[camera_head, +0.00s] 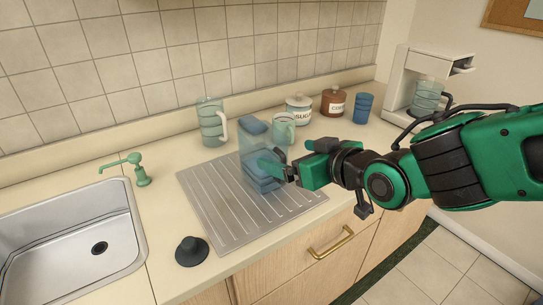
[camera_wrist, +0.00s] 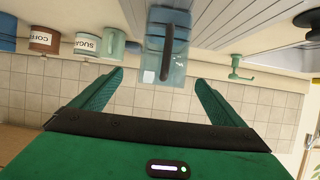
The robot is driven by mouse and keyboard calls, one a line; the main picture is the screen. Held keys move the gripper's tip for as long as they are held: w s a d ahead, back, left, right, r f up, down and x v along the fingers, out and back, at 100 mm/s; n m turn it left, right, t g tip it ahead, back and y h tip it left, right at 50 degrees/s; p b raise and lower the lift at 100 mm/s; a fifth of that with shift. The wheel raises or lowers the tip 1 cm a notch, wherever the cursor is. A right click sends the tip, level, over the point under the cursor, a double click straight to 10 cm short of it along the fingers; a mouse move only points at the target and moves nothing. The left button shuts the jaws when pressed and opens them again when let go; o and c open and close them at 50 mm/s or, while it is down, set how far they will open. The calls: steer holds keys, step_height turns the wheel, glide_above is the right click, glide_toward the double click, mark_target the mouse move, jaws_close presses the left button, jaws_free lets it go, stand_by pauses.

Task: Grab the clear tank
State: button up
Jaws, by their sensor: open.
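The clear tank (camera_head: 252,145) is a see-through, bluish upright container with a dark handle. It stands on the grooved metal drainboard. My gripper (camera_head: 274,168) reaches in from the right in the head view, close against the tank's near right side, and covers part of it. In the wrist view, which is upside down, the tank (camera_wrist: 178,72) and its handle lie ahead, between the lines of the two green fingers. The gripper (camera_wrist: 160,77) is open, with nothing gripped. I cannot tell whether a finger touches the tank.
The drainboard (camera_head: 215,215) has free room in front. Behind the tank stand a glass pitcher (camera_head: 210,122), a green mug (camera_head: 284,130), sugar (camera_head: 299,108) and coffee (camera_head: 333,103) jars and a blue cup (camera_head: 362,108). A dark stopper (camera_head: 191,251) sits in front; a sink (camera_head: 70,245) lies left.

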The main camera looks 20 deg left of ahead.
mark_target(281, 152)
steer(key=x, duration=0.5)
steer(key=shift+s+a+r, duration=0.2)
steer(key=x, duration=0.6)
steer(key=shift+c, duration=0.4)
